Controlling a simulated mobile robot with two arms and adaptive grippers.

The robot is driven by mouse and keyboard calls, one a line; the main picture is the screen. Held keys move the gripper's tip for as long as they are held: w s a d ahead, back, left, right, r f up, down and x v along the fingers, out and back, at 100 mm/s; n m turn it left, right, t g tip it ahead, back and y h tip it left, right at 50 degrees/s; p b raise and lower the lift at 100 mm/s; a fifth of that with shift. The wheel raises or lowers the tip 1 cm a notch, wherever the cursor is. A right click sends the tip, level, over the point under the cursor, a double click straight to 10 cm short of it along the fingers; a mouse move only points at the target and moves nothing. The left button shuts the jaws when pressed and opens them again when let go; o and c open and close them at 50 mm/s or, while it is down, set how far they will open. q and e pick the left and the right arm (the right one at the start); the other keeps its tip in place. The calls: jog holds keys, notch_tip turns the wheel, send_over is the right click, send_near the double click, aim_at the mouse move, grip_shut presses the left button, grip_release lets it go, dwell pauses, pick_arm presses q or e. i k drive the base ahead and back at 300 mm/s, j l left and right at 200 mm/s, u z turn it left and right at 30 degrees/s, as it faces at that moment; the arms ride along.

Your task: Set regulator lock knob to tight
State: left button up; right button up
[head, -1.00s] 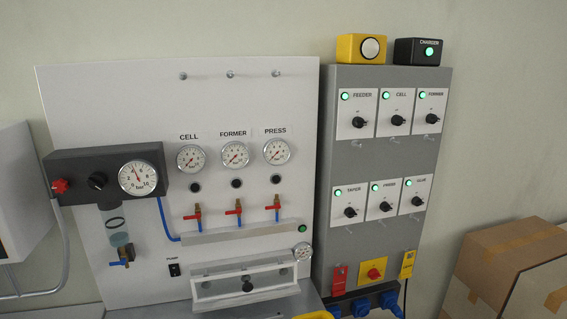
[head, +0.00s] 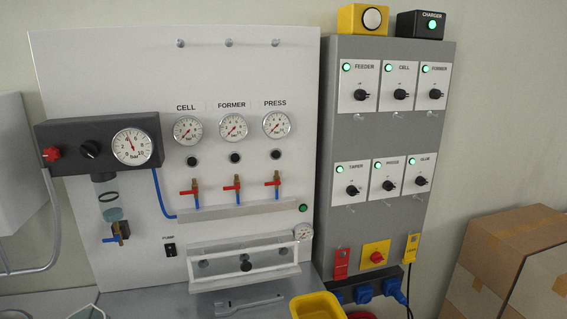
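The dark regulator block (head: 70,134) is mounted at the left of the white panel. A black round knob (head: 93,150) is on its front face, left of the large bar gauge (head: 132,146). A red knob (head: 51,154) sticks out at its left end. Which knob is the lock knob is not labelled legibly, and its setting cannot be read. A clear bowl (head: 108,197) hangs below the block. Neither of my grippers is in view.
The white panel (head: 80,75) holds three small gauges and red-handled valves (head: 190,193). A grey cabinet (head: 338,130) with several black switches stands to the right. A yellow bin (head: 318,306) sits at the front of the bench. Cardboard boxes (head: 510,250) are at right.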

aim_at(52, 154)
jog(key=u, duration=1.25)
